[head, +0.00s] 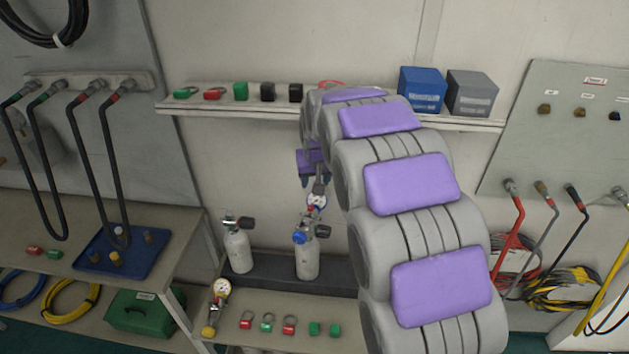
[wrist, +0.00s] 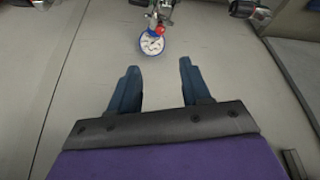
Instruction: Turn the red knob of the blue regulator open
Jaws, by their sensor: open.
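The blue regulator has a round gauge with a blue rim (wrist: 152,43), and a small red knob (wrist: 159,30) sits at its upper right in the wrist view. In the head view the gauge (head: 316,202) shows above a white cylinder (head: 307,264), just below my gripper. Nothing touches the fingers. My arm hides part of the scene in the head view.
Another white cylinder (head: 238,252) stands to the left. A gauge with a yellow fitting (head: 220,292) and several red and green small parts lie on the lower bench. A wall shelf (head: 206,102) holds small parts, a blue box (head: 422,90) and a grey box (head: 472,94).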

